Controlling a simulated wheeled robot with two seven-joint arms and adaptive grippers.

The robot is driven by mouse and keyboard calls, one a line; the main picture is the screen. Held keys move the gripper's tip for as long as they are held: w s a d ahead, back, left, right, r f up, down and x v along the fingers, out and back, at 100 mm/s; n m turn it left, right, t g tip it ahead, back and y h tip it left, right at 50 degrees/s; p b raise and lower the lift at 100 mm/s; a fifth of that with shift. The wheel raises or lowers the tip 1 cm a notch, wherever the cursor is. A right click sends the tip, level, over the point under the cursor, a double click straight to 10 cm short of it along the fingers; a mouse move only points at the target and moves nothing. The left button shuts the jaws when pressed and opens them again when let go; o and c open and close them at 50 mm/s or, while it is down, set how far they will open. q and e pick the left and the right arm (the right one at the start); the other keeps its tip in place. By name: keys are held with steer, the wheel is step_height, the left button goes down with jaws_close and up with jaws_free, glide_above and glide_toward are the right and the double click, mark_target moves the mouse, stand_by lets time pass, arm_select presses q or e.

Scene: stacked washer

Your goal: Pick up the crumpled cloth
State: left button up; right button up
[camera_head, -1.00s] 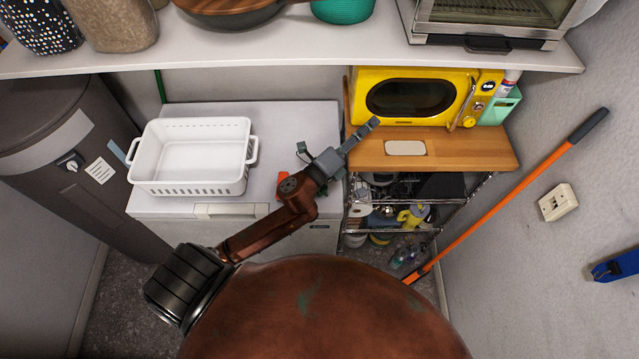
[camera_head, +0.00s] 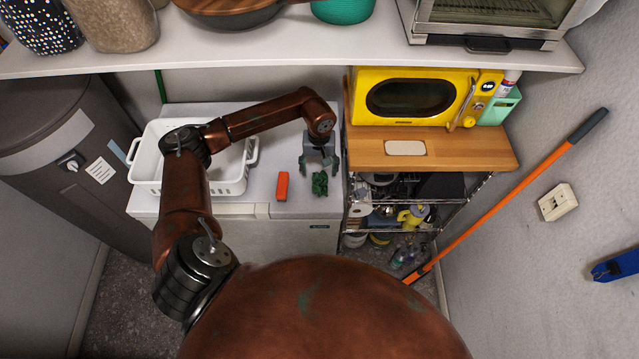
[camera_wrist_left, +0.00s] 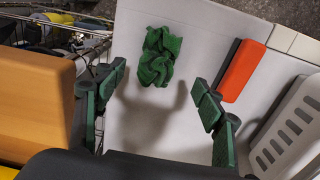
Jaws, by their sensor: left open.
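The crumpled cloth is green (camera_head: 320,183) and lies on the white washer top (camera_head: 290,119) near its front right corner. In the left wrist view the cloth (camera_wrist_left: 160,56) lies ahead of the fingers, a little left of the middle between them. My left gripper (camera_head: 319,168) is open and empty, just behind the cloth in the head view. In the left wrist view its two green-padded fingers (camera_wrist_left: 163,88) stand wide apart and do not touch the cloth. My right gripper is not in view.
An orange-red block (camera_head: 282,186) lies left of the cloth. A white basket (camera_head: 146,186) stands farther left, partly behind my arm. A wooden shelf (camera_head: 470,150) with a yellow microwave (camera_head: 485,85) stands at the right. A white upper shelf (camera_head: 300,50) crosses above the washer.

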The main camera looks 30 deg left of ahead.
mark_target(320, 181)
arm_select(q)
steer(key=f, duration=0.2)
steer(key=f+p, duration=0.1)
steer(key=f, duration=0.1)
steer(key=f+p, duration=0.1)
steer(key=f, duration=0.1)
steer(key=shift+d+f, duration=0.15)
steer(key=shift+d, duration=0.1)
steer(key=shift+f, duration=0.5)
steer(key=shift+c, duration=0.6)
steer(key=shift+c, duration=0.8)
steer(key=c, duration=0.6)
